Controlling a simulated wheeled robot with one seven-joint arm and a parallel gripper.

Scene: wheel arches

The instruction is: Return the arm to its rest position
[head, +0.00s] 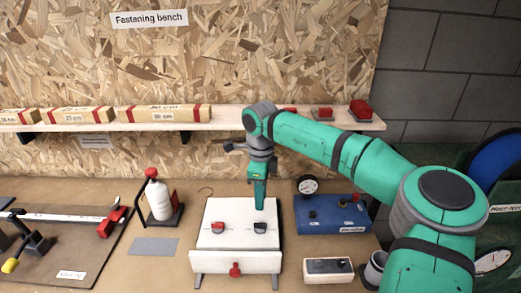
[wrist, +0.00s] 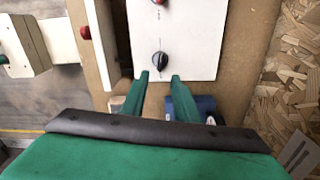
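My green arm reaches in from the right in the head view, with my gripper (head: 260,205) pointing down over the white box (head: 223,237) on the bench. The box has a red knob and a black knob (head: 260,227) on its top and a red handle (head: 235,269) on its front. In the wrist view my gripper (wrist: 159,78) shows two green fingers apart, with nothing between them. The black knob (wrist: 160,59) lies just beyond the fingertips there. I cannot tell the exact height of the fingertips above the box.
A blue box with a gauge (head: 330,214) stands to the right, with a small box (head: 328,270) in front of it. A white bottle with a red top (head: 158,196) stands to the left. A shelf (head: 225,123) with labelled blocks runs along the back behind my wrist.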

